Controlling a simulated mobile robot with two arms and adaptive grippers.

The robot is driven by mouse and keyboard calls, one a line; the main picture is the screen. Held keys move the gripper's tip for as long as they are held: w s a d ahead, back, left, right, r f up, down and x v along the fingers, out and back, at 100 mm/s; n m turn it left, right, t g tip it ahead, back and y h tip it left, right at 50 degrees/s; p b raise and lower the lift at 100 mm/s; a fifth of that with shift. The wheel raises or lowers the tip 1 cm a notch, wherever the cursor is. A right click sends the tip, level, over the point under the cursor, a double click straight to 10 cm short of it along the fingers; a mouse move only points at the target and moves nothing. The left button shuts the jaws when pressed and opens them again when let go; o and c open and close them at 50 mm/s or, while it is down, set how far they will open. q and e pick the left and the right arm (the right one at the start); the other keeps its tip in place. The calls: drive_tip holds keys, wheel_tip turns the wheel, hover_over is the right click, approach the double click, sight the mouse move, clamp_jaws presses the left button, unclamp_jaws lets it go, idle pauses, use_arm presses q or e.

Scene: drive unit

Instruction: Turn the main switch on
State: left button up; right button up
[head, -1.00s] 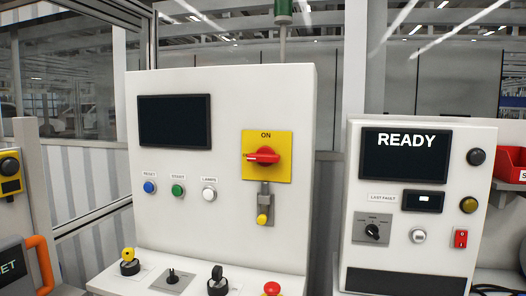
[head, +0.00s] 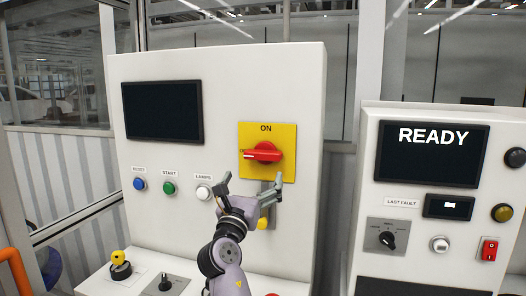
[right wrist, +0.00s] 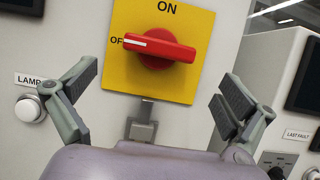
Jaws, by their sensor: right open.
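The main switch is a red rotary handle (head: 262,152) on a yellow plate (head: 284,133) marked ON at the top. In the right wrist view the red handle (right wrist: 160,46) lies roughly level, its white mark at the left end beside the OFF label. My right gripper (head: 252,182) is open and empty, just below the plate in the head view. In the right wrist view its fingers (right wrist: 160,95) are spread wide, below and to either side of the handle, not touching it. My left gripper is not in view.
Blue, green and white buttons (head: 204,192) sit to the left. A dark screen (head: 162,111) is above them. A second panel reading READY (head: 433,136) stands at right.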

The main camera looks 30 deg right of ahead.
sight(261, 159)
drive_tip(key=p+x, duration=0.1)
drive_tip(key=x, duration=0.7)
drive_tip(key=shift+w+d+p, duration=0.1)
drive_tip(key=shift+p, duration=0.3)
drive_tip(key=shift+w+d+r, duration=0.15)
drive_tip(key=shift+w+d, duration=0.25)
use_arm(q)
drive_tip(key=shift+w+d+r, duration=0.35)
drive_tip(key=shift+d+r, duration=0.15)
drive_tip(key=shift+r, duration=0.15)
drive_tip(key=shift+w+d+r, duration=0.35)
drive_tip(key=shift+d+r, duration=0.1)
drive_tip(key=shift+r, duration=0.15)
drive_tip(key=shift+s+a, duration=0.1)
use_arm(e)
drive_tip(key=shift+c, duration=0.2)
drive_tip(key=c, duration=0.9)
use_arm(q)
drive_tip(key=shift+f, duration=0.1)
use_arm(e)
drive_tip(key=shift+c, duration=0.2)
